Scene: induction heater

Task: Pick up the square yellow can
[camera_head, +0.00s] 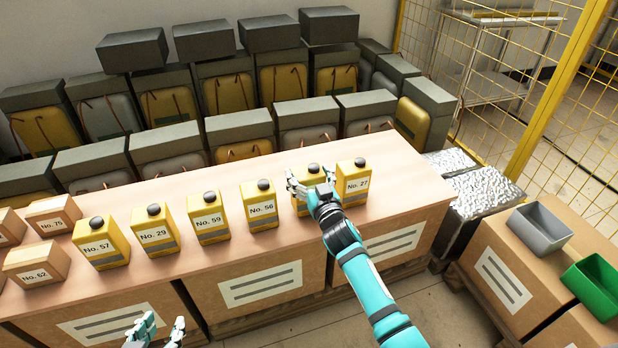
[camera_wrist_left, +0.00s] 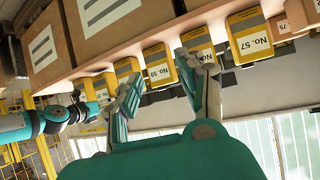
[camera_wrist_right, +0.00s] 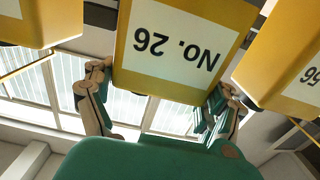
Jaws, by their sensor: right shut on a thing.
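Several square yellow cans with dark caps and white number labels stand in a row on the wooden bench top. My right gripper (camera_head: 311,192) is shut on the can No. 26 (camera_wrist_right: 175,40), with one finger on each side of it. In the head view this can (camera_head: 308,207) is upright between No. 56 (camera_head: 262,206) and No. 27 (camera_head: 352,184), partly hidden by the gripper. I cannot tell whether its base touches the bench. My left gripper (camera_head: 155,333) is open and empty in front of the bench; its spread fingers show in the left wrist view (camera_wrist_left: 165,82).
More cans, No. 59 (camera_head: 208,218), No. 29 (camera_head: 155,230) and No. 57 (camera_head: 100,243), stand left along the bench (camera_head: 420,204). Small boxes (camera_head: 36,262) lie at the far left. Grey (camera_head: 539,228) and green (camera_head: 597,285) bins sit on cartons at right. Packed cases fill the back.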

